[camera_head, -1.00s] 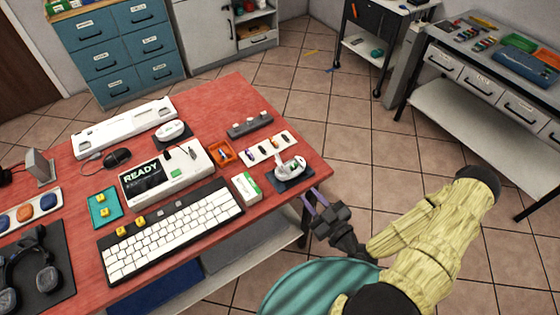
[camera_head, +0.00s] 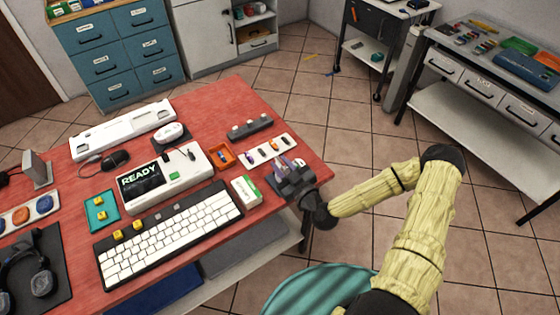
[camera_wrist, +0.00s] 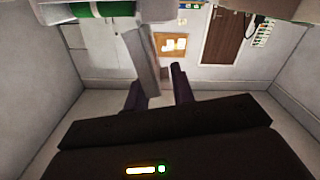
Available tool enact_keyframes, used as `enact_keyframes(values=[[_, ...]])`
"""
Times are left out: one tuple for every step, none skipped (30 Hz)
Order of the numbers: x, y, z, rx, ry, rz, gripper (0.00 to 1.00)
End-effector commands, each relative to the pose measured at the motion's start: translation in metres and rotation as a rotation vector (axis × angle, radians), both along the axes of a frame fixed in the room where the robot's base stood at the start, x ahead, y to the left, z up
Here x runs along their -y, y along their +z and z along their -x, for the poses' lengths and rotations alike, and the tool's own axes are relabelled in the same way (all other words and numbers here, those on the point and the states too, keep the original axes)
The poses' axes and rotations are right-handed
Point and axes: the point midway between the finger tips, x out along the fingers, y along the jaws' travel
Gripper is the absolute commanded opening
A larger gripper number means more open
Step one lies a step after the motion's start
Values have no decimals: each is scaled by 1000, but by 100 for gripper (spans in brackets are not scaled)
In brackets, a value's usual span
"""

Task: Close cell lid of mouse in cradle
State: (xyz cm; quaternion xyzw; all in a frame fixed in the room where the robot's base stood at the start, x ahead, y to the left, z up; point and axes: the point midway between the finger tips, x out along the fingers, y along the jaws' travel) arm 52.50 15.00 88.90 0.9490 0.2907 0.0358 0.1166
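The mouse in its dark cradle at the right end of the red table (camera_head: 222,100) is almost wholly hidden behind my gripper (camera_head: 286,162) in the head view. Only slight pale bits show around the purple fingers, so I cannot see how its lid stands. My gripper is low over the cradle spot, its fingers apart. In the wrist view, my gripper (camera_wrist: 158,92) shows two dark fingers with a gap between them. A pale grey upright slab (camera_wrist: 144,60) shows beside the left finger; I cannot tell whether it is the lid or whether a finger touches it.
A white box with green (camera_head: 246,189) stands left of my gripper. A white strip with small coloured items (camera_head: 267,149) and an orange tray (camera_head: 221,155) lie behind it. A keyboard (camera_head: 168,232) fills the front. Another white mouse (camera_head: 170,132) sits farther back.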

Motion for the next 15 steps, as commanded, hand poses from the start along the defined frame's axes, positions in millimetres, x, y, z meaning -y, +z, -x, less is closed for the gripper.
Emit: enact_keyframes(values=[[-3, 1, -4, 0, 0, 0, 25], [-4, 1, -6, 0, 0, 0, 25], [-5, 0, -8, 0, 0, 0, 25], [-6, 0, -9, 0, -1, 0, 25], [-6, 0, -10, 0, -1, 0, 25], [-7, 0, -10, 0, 0, 0, 25], [-7, 0, -10, 0, 0, 0, 25], [-7, 0, -10, 0, 0, 0, 25], [-7, 0, -10, 0, 0, 0, 25], [-7, 0, -10, 0, 0, 0, 25], [-7, 0, -10, 0, 0, 0, 25], [-7, 0, -10, 0, 0, 0, 25], [-6, 0, -10, 0, -1, 0, 19], [-6, 0, -10, 0, -1, 0, 13], [-6, 0, -10, 0, -1, 0, 5]])
